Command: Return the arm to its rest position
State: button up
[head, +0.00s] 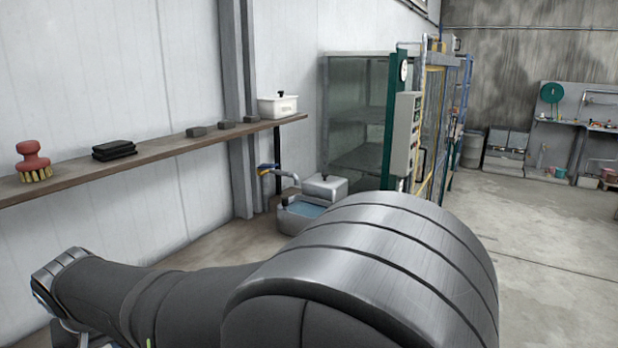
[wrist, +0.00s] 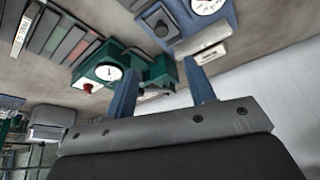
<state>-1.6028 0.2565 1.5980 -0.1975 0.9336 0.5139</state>
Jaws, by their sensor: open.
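My gripper (wrist: 163,92) shows in the wrist view, its two blue fingers spread apart with nothing between them. Past the fingertips, in a tilted view, are a green device with a round white dial (wrist: 108,72) and a blue-grey device with a dial (wrist: 205,6). I cannot tell whether the fingers touch either one. In the head view my dark grey arm fills the lower middle and reaches to the lower left. My gripper is not visible there.
A wall shelf (head: 75,186) carries a red brush (head: 33,162), black pads (head: 114,150), grey blocks and a white box (head: 277,105). A glass cabinet (head: 357,110) with a control box (head: 405,132) stands beyond my arm. The concrete floor (head: 545,225) at right is clear.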

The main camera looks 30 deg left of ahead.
jog(key=x, duration=1.6)
jog(key=shift+a+f, duration=0.15)
jog(key=shift+f, duration=0.25)
jog(key=a, duration=0.3)
jog(key=shift+r, duration=0.1)
jog(key=d+r+n+g, duration=0.1)
jog(key=d+r+n, duration=0.2)
jog(key=r+n, duration=0.2)
jog(key=w+d+r+n, duration=0.1)
jog(key=d+r+n, duration=0.2)
jog(key=r, duration=0.9)
jog(key=shift+n+g+h, duration=0.3)
jog(key=shift+n+g, duration=0.1)
jog(key=shift+n, duration=0.6)
jog(key=shift+w+r, duration=0.1)
